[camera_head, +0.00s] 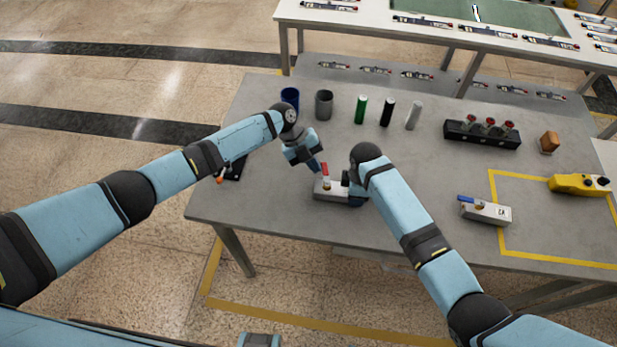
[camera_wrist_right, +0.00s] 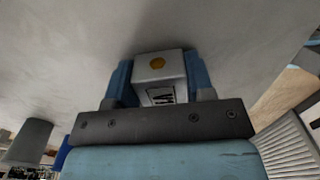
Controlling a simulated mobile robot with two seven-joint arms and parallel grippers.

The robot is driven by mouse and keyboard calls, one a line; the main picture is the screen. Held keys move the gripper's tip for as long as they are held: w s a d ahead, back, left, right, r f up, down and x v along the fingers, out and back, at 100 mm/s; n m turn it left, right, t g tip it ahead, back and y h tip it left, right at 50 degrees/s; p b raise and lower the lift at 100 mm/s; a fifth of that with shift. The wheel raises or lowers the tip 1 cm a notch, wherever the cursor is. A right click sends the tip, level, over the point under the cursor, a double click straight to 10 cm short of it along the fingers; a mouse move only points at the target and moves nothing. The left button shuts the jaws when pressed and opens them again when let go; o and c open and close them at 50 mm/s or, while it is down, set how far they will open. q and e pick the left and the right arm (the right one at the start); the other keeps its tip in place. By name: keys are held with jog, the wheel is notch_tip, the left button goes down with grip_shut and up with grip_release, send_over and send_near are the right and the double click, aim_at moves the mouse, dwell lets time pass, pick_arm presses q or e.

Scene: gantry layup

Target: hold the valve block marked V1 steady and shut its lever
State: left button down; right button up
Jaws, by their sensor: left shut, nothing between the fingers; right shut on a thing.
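The valve block (camera_head: 328,191) is a light grey block lying near the table's front edge. Its red lever (camera_head: 325,172) points away from me, across the block's length. My right gripper (camera_head: 352,190) is shut on the block's right end.
A second grey block (camera_head: 490,212) with a blue lever lies to the right, by a yellow-taped area with a yellow device (camera_head: 578,185). Cups (camera_head: 324,104) and cylinders (camera_head: 387,112) stand behind the arms. A black rack (camera_head: 482,134) stands at back right.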

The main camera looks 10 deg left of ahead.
pick_arm(q)
jog(key=shift+s+d, duration=0.35)
jog(key=shift+s, duration=0.3)
jog(key=shift+a, duration=0.4)
jog(key=a, duration=0.3)
jog(key=shift+s+f, duration=0.1)
jog(key=shift+s, duration=0.25)
jog(key=v, duration=1)
